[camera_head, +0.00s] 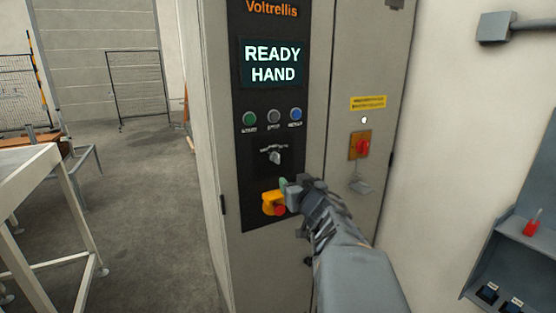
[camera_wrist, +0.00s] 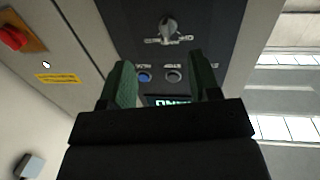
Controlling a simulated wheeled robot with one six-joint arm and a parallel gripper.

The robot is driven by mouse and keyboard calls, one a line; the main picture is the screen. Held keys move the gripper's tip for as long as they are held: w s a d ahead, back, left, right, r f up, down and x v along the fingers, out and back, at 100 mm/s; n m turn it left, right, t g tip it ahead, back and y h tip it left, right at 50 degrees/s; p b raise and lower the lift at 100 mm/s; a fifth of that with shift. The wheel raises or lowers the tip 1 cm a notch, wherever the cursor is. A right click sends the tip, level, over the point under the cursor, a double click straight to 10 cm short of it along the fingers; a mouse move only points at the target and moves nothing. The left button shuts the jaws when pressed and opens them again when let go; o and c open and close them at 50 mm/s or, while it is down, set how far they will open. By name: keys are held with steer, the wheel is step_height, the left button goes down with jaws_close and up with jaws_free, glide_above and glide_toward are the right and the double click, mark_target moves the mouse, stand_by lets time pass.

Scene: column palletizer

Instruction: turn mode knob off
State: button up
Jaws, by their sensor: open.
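The mode knob (camera_head: 274,157) is a grey knob on the black control panel, below the row of three buttons. It also shows in the wrist view (camera_wrist: 169,27), at the top, beyond the fingertips and apart from them. My gripper (camera_wrist: 160,75) is open and empty, its two green fingers spread in front of the panel. In the head view my gripper (camera_head: 284,186) is just below and right of the knob, near a yellow-based red stop button (camera_head: 273,203) that it partly covers. The label around the knob is too small to read in the head view.
A screen (camera_head: 272,64) above reads READY HAND. The green (camera_head: 249,119), grey (camera_head: 273,117) and blue (camera_head: 295,115) buttons sit between screen and knob. A red switch (camera_head: 361,145) on a yellow plate is to the right. A white table (camera_head: 30,165) stands left, with open floor between.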

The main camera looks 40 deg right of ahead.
mark_target(279, 162)
steer(key=w+d, duration=0.1)
steer(key=w, duration=0.3)
steer(key=w+d+r+n+y+p, duration=0.1)
steer(key=w, duration=0.3)
steer(key=w+d+t+y, duration=0.1)
steer(key=w, duration=0.3)
steer(key=shift+w+d+r, duration=0.1)
steer(key=shift+w+r, duration=0.05)
steer(key=shift+w, duration=0.15)
steer(key=c, duration=0.9)
